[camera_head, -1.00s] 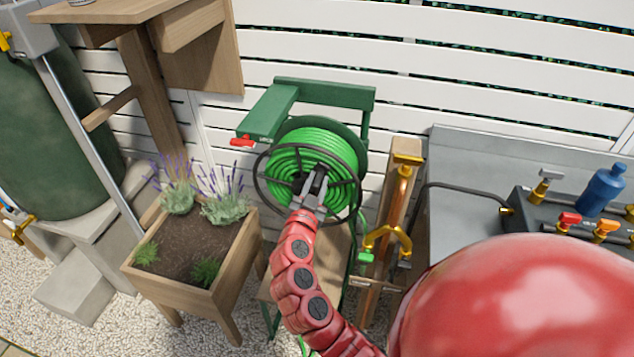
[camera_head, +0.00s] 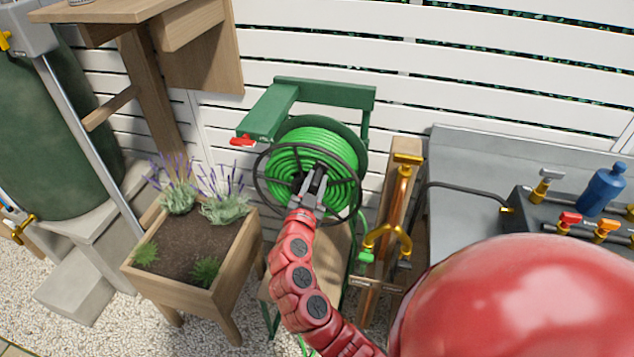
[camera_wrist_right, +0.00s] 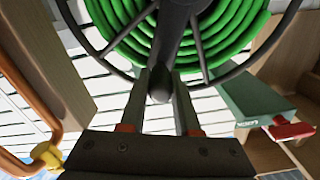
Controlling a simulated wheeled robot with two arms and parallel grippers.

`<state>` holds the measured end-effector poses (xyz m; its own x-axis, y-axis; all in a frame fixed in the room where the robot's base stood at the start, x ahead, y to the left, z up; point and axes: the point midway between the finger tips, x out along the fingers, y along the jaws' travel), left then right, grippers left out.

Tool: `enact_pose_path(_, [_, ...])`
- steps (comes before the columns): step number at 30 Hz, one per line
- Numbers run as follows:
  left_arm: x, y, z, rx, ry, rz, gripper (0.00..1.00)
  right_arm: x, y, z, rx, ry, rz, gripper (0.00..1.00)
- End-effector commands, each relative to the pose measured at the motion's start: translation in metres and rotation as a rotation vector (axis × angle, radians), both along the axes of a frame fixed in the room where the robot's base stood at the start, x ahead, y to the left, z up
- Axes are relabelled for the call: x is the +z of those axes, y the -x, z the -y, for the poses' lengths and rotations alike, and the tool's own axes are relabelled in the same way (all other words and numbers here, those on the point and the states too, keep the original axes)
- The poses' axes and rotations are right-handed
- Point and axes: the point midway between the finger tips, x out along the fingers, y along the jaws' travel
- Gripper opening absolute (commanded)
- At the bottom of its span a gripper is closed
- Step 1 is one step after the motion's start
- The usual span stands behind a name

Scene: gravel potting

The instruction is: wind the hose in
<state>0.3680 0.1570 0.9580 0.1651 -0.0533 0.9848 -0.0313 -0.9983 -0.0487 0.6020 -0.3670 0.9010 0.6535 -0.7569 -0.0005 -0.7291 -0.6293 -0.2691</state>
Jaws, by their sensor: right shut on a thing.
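The green hose (camera_head: 290,152) lies coiled in several turns on a reel in a green frame (camera_head: 268,112) before the white fence. A dark handwheel (camera_head: 257,186) with spokes covers the reel's front. My right gripper (camera_head: 314,182) is at the middle of this wheel. In the right wrist view its two fingers (camera_wrist_right: 163,92) are shut around a dark rounded knob (camera_wrist_right: 160,86) on the wheel, with the hose coil (camera_wrist_right: 232,32) just beyond. A length of hose (camera_head: 361,225) hangs down at the reel's right. My left gripper is out of view.
A wooden planter (camera_head: 178,292) with lavender stands left of the reel. A wooden post (camera_head: 402,182) with a brass tap (camera_head: 386,238) stands close on the right. A red lever (camera_head: 242,142) sits on the green frame. A grey bench (camera_head: 470,165) is further right.

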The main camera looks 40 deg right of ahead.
Motion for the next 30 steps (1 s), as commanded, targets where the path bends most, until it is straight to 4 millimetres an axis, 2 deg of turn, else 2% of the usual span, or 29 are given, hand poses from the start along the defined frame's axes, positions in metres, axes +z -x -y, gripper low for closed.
enact_pose_path(8, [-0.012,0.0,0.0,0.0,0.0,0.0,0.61,0.005,-0.013,-0.012,0.004,0.1,-0.113,0.0])
enact_pose_path(18, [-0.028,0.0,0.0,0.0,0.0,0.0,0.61,0.009,-0.04,-0.035,0.003,0.305,-0.352,0.0])
enact_pose_path(30, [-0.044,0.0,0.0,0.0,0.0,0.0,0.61,-0.001,-0.071,-0.062,0.003,0.55,-0.643,0.0])
